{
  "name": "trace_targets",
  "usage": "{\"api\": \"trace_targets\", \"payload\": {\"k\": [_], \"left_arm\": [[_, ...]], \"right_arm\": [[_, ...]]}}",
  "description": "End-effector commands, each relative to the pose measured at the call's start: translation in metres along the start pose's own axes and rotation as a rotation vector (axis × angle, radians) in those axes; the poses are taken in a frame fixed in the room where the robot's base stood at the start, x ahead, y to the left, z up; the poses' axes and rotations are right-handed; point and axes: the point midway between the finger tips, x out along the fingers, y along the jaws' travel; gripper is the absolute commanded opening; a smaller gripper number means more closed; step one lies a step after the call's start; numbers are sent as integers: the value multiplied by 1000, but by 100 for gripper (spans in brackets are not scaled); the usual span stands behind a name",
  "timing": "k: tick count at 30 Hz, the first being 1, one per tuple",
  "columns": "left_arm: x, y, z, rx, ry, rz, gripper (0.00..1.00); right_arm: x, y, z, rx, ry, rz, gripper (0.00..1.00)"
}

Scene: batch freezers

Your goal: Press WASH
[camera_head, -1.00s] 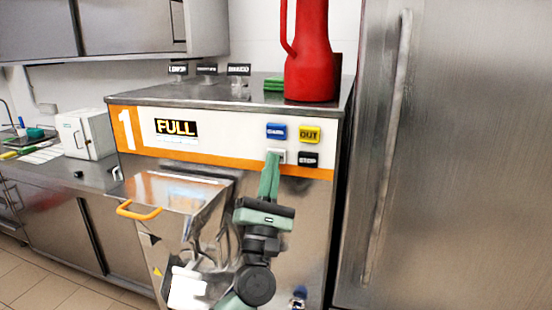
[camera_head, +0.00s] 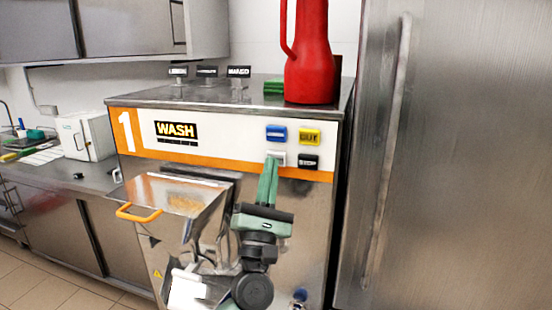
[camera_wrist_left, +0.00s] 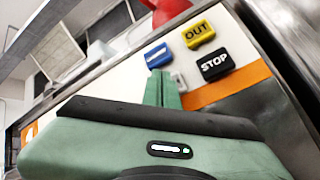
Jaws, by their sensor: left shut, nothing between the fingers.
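The batch freezer marked 1 has a white and orange front panel (camera_head: 230,137). Its display (camera_head: 176,131) reads WASH. A white button (camera_head: 279,156) sits below a blue button (camera_head: 276,133) and left of the black STOP button (camera_head: 308,161). The white button also shows in the wrist view (camera_wrist_left: 179,82), partly hidden by my fingers; I cannot read its label. My left gripper (camera_head: 269,166) is shut and empty, its tips just below the white button. I cannot tell whether they touch it. My right gripper is not in view.
A yellow OUT button (camera_head: 309,136) is above STOP. A red jug (camera_head: 311,60) stands on the freezer top. A steel hopper with an orange handle (camera_head: 138,212) juts out at left. A tall steel door (camera_head: 460,150) fills the right.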

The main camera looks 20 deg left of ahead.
Motion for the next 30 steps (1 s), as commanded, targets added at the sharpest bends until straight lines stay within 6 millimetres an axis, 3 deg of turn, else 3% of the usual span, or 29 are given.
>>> {"api": "trace_targets", "payload": {"k": [13, 30], "left_arm": [[-4, 4, 4, 1, 0, 0, 0], [-37, 28, 28, 1, -1, 1, 0]], "right_arm": [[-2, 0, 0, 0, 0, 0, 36], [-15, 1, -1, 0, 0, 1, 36]]}}
